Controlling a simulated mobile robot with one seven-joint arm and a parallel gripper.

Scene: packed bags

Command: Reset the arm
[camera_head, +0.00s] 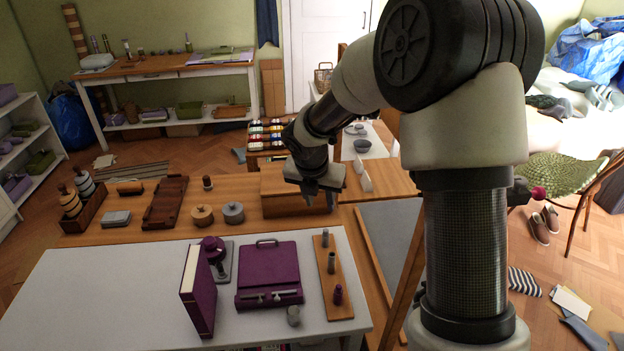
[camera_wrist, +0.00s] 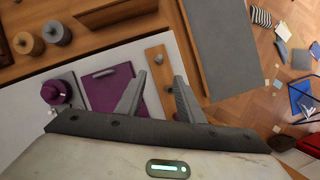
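My arm rises at the right of the head view and bends over to the left. My gripper (camera_head: 318,198) hangs above the table near the wooden box (camera_head: 283,202). In the wrist view my gripper (camera_wrist: 159,92) has its two fingers spread apart with nothing between them. Below it in the wrist view lie a purple case (camera_wrist: 106,88) and a wooden strip with pegs (camera_wrist: 160,76), apart from the fingers.
On the white table (camera_head: 130,300) stand a purple binder (camera_head: 200,290), a purple case (camera_head: 268,275) and a peg board (camera_head: 333,280). Two round pots (camera_head: 233,212) and a wooden tray (camera_head: 165,202) are behind. A chair (camera_head: 565,178) stands at the right.

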